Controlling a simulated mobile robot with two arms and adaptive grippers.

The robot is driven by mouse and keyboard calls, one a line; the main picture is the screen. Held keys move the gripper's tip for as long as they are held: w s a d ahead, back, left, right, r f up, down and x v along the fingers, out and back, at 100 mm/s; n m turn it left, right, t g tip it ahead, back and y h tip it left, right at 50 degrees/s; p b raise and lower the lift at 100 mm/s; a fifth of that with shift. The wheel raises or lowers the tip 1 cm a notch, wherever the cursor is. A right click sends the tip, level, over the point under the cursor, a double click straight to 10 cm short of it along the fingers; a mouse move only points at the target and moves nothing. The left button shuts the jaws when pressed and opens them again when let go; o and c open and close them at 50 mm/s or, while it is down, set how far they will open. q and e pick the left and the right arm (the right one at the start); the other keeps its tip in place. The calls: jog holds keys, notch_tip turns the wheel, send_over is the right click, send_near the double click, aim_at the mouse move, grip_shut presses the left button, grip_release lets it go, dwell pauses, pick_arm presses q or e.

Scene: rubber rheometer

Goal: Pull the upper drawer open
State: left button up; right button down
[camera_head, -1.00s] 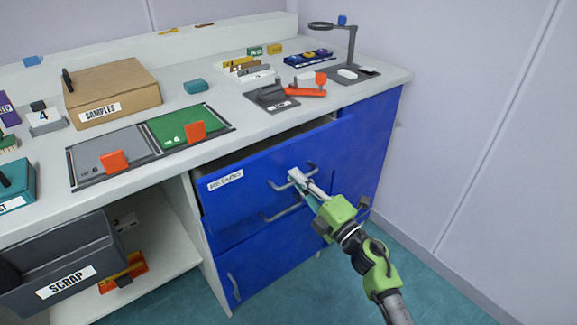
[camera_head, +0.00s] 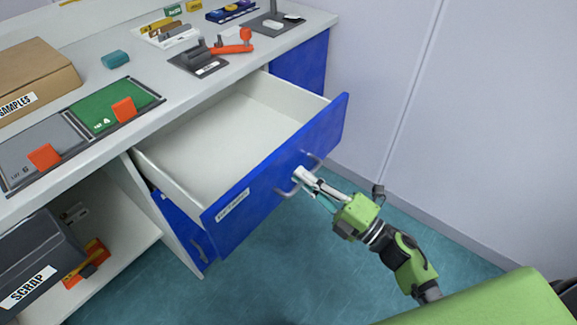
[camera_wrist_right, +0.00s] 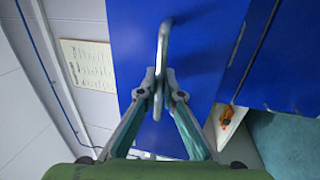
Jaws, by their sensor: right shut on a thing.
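The upper drawer (camera_head: 262,192) has a blue front with a small white label and stands well out from the bench. Its white interior shows, and the visible part is empty. My right gripper (camera_head: 301,176) is shut on the grey bar handle (camera_wrist_right: 163,45) in the middle of the drawer front. In the right wrist view the fingers of my right gripper (camera_wrist_right: 158,92) close on the bar from both sides. My left gripper is not in view.
A grey scrap bin (camera_head: 30,250) is at the lower left. The worktop holds a samples box (camera_head: 35,75), a green mat (camera_head: 95,108) and small tools. Floor is clear in front; a wall (camera_head: 430,120) stands to the right.

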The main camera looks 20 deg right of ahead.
jog(key=shift+s+d, duration=0.3)
jog(key=shift+s, duration=0.1)
jog(key=c, duration=2.2)
grip_release()
jog(key=v, duration=1.2)
jog(key=shift+w, duration=0.1)
